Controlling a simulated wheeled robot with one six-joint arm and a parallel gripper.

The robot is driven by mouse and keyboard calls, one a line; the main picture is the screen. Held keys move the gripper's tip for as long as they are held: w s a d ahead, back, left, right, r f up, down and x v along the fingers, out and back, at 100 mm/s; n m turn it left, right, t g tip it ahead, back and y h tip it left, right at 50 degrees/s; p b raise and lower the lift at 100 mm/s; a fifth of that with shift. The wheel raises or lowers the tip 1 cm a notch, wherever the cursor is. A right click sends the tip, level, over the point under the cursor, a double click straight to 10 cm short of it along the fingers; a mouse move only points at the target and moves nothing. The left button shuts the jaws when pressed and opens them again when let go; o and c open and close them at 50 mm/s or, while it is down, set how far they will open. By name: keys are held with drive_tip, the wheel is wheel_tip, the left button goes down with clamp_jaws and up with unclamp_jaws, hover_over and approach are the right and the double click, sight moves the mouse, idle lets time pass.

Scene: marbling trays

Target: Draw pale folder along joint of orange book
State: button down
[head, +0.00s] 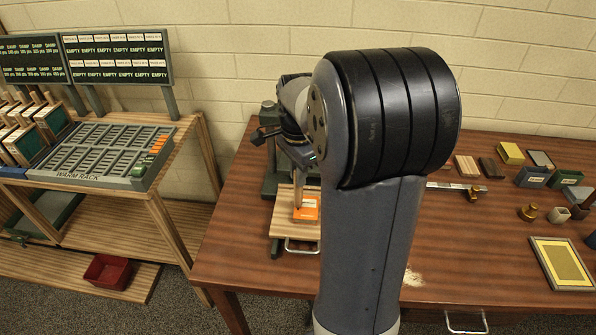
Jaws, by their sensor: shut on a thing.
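The orange book (308,212) lies on a pale striped wooden board (282,224) at the left part of the table. My arm hides the right side of both. My gripper (301,172) is above the book, pointing down, and partly hidden by my own arm. It is shut on a thin pale piece, which looks like the pale folder (298,194). The folder reaches down to the book's left part. I cannot tell whether its tip touches the joint.
A dark green stand (270,150) is behind the board. Blocks (467,166), small pots (528,212) and a yellow framed tray (562,264) are at the right. A warm rack (105,150) stands left, with a red bin (107,271) below. Pale crumbs (412,277) lie near the front.

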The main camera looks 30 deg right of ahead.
drive_tip(key=shift+s+a, duration=0.1)
drive_tip(key=shift+s, duration=0.05)
drive_tip(key=shift+s+a+r, duration=0.1)
drive_tip(key=shift+s+a, duration=0.05)
idle(0.6)
drive_tip(key=shift+s+a, duration=0.2)
drive_tip(key=shift+s, duration=0.25)
idle(0.5)
drive_tip(key=shift+s+a, duration=0.25)
idle(0.5)
drive_tip(key=shift+s, duration=0.1)
